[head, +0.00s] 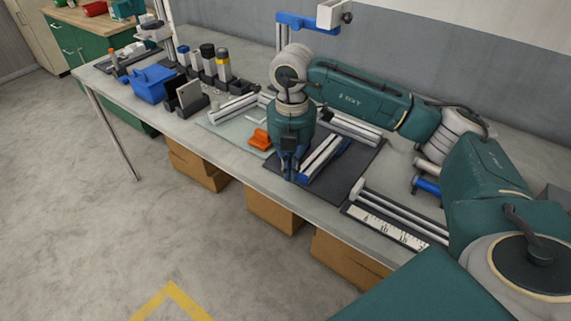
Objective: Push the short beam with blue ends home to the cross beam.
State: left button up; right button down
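A short silver beam with blue ends (323,157) lies on a dark mat (350,168) on the workbench, its near blue end beside my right gripper. A longer silver beam, which looks like the cross beam (353,127), lies behind it across the back of the mat. Whether the short beam's far end touches it is too small to tell. My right gripper (290,172) points down at the mat's front left, close to the short beam's near end. I cannot tell whether its fingers touch the beam or are apart. My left gripper is out of view.
An orange block (261,139) sits on a pale mat left of my gripper. Silver rails and a white ruler (385,226) lie to the right. A blue bin (154,84) and several cylinders stand at the left. The bench's front edge is close to my gripper.

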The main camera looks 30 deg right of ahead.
aim_at(311, 166)
notch_tip(311, 166, down, 6)
jog(key=shift+a+r+p, duration=0.15)
jog(key=shift+r+p, duration=0.05)
jog(key=shift+p, duration=0.35)
jog(key=d, duration=0.1)
jog(key=w+d+p, duration=0.1)
jog(key=d, duration=0.1)
jog(key=shift+w+f, duration=0.1)
jog(key=shift+w+d+f, duration=0.1)
jog(key=shift+w+d, duration=0.05)
jog(key=shift+d, duration=0.25)
jog(key=d, duration=0.1)
jog(key=w+d+b, duration=0.1)
jog(key=d, duration=0.1)
jog(key=w+d, duration=0.1)
jog(key=d, duration=0.1)
jog(key=shift+w+d+b, duration=0.1)
jog(key=shift+w+b, duration=0.05)
jog(key=shift+b, duration=0.15)
jog(key=shift+w+d, duration=0.1)
jog(key=shift+d, duration=0.3)
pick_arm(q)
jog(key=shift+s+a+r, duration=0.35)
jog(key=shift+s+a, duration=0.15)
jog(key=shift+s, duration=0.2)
pick_arm(e)
jog(key=shift+a, duration=0.1)
